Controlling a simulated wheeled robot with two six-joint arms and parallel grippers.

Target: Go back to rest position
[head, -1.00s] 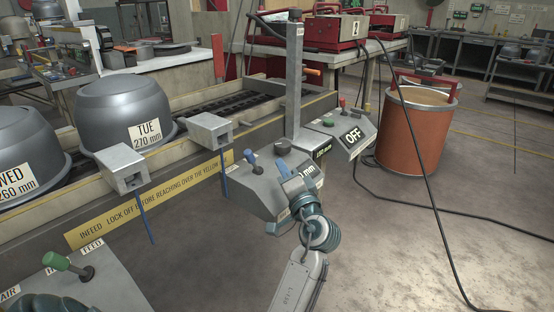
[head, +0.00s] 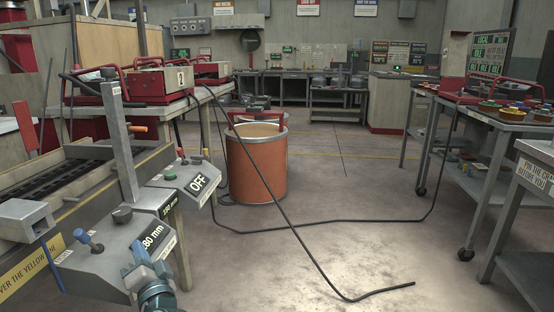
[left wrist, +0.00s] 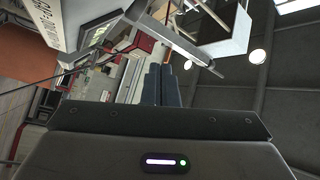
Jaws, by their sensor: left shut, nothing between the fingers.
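My left gripper (head: 139,254) is at the bottom left of the head view, its blue fingers pointing up in front of the lower edge of the grey control box marked 280 mm (head: 112,250). I cannot tell whether it touches the box. In the left wrist view the two fingers (left wrist: 162,85) are together with nothing between them. The box has a blue-topped lever (head: 88,240) and a dark knob (head: 122,214). My right gripper is in neither view now.
An orange drum (head: 256,165) stands on the floor, with a black cable (head: 300,222) lying across the concrete near it. A box marked OFF (head: 185,180) and a grey post (head: 122,150) stand close by. Wheeled tables (head: 500,120) are at the right.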

